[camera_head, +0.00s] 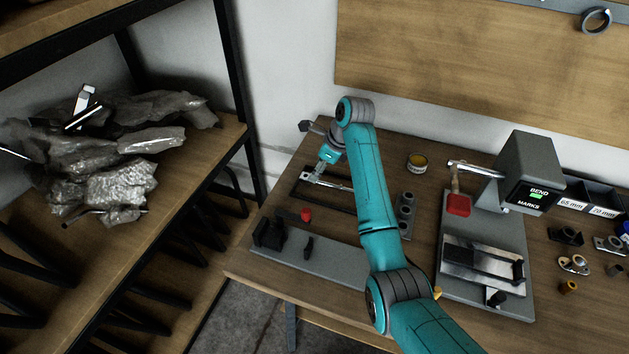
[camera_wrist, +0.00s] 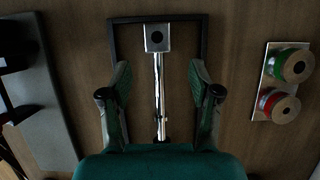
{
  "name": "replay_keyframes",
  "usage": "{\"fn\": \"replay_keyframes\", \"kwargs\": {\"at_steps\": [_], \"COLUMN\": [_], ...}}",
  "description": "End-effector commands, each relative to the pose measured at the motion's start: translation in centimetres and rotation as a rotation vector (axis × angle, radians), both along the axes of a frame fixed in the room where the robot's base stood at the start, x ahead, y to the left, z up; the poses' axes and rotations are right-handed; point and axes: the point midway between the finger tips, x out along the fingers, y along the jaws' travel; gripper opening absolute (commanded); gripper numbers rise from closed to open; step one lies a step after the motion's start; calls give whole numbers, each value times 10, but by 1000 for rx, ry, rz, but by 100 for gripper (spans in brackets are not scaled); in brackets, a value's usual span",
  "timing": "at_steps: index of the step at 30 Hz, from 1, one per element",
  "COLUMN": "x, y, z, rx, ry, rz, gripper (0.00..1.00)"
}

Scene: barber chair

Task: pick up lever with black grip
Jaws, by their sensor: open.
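A chrome lever (camera_head: 334,185) lies on the wooden bench inside a thin black rectangular frame (camera_head: 299,192). In the wrist view the lever (camera_wrist: 158,85) runs up the middle and ends in a square metal plate with a dark round hole. I cannot make out its black grip; its near end is hidden by my gripper. My gripper (camera_head: 326,162) is over the lever. In the wrist view my gripper (camera_wrist: 160,76) is open, with one finger on each side of the rod and visible gaps. Nothing is held.
A grey board (camera_head: 320,258) with black fixtures lies at the front, a red knob (camera_head: 306,215) behind it. A metal plate with green and red rings (camera_wrist: 284,80) is right in the wrist view. A bending machine (camera_head: 530,172) stands right; a shelf (camera_head: 190,172) is left.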

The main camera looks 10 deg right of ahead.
Motion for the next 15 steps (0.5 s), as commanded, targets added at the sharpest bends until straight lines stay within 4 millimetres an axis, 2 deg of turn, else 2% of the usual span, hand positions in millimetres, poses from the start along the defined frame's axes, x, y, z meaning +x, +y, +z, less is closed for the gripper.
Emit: {"fn": "replay_keyframes", "kwargs": {"at_steps": [9,15], "x": [6,9], "y": [14,18], "z": [-38,-47], "rx": [0,0], "ry": [2,0], "rz": [2,1], "gripper": [62,62]}}
